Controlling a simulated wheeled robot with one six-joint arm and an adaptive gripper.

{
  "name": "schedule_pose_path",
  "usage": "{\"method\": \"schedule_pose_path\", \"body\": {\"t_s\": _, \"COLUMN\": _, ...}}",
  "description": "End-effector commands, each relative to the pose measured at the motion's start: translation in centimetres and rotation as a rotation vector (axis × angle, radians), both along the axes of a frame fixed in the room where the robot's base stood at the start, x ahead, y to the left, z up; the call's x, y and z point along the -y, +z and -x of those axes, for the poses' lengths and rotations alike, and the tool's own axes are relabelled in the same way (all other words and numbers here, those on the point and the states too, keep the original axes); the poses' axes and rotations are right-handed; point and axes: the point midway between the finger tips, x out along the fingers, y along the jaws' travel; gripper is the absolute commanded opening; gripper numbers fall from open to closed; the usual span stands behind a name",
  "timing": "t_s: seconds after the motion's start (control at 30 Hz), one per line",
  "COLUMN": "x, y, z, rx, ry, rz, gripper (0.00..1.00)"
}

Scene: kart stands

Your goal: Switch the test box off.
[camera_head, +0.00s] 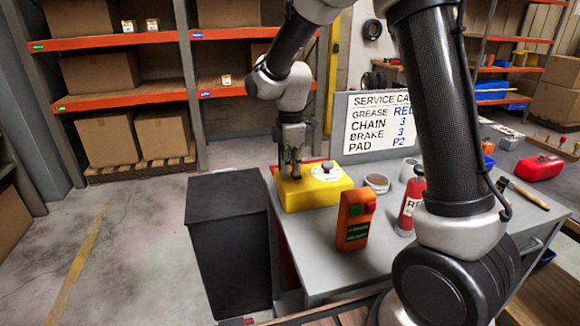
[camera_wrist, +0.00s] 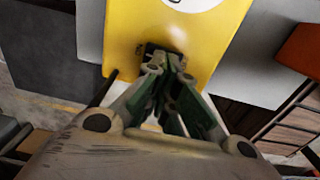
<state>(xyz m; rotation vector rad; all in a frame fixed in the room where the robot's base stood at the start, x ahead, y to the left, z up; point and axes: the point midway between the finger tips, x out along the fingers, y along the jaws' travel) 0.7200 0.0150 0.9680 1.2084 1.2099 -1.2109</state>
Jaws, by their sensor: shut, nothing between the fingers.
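A yellow box (camera_head: 318,197), which looks like the test box, sits on the grey cart top near its far left corner. A white round dial with a dark knob (camera_head: 327,168) is on its right side. My gripper (camera_head: 290,174) points down at the left part of the box top. In the wrist view, the shut fingertips (camera_wrist: 165,64) are at a small black switch part (camera_wrist: 148,50) on the yellow top (camera_wrist: 205,45). They seem to touch or nearly touch it. The fingers partly cover it, so its position cannot be told.
An orange device (camera_head: 354,222) with green panels stands in front of the yellow box. A red bottle (camera_head: 412,203), a round tin (camera_head: 377,183) and a white mug (camera_head: 409,170) are to the right. A service sign (camera_head: 382,120) stands behind. A dark cabinet (camera_head: 229,240) is left of the cart.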

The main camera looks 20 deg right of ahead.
Motion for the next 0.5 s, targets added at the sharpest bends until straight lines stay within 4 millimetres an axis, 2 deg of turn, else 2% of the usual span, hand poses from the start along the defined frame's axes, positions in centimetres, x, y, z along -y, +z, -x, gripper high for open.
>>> {"method": "schedule_pose_path", "body": {"t_s": 0.33, "x": 0.0, "y": 0.3, "z": -0.1, "rx": 0.003, "ry": 0.000, "rz": -0.001, "gripper": 0.00}}
{"method": "schedule_pose_path", "body": {"t_s": 0.5, "x": -0.1, "y": 2.5, "z": -0.2, "rx": 0.007, "ry": 0.000, "rz": -0.002, "gripper": 0.00}}
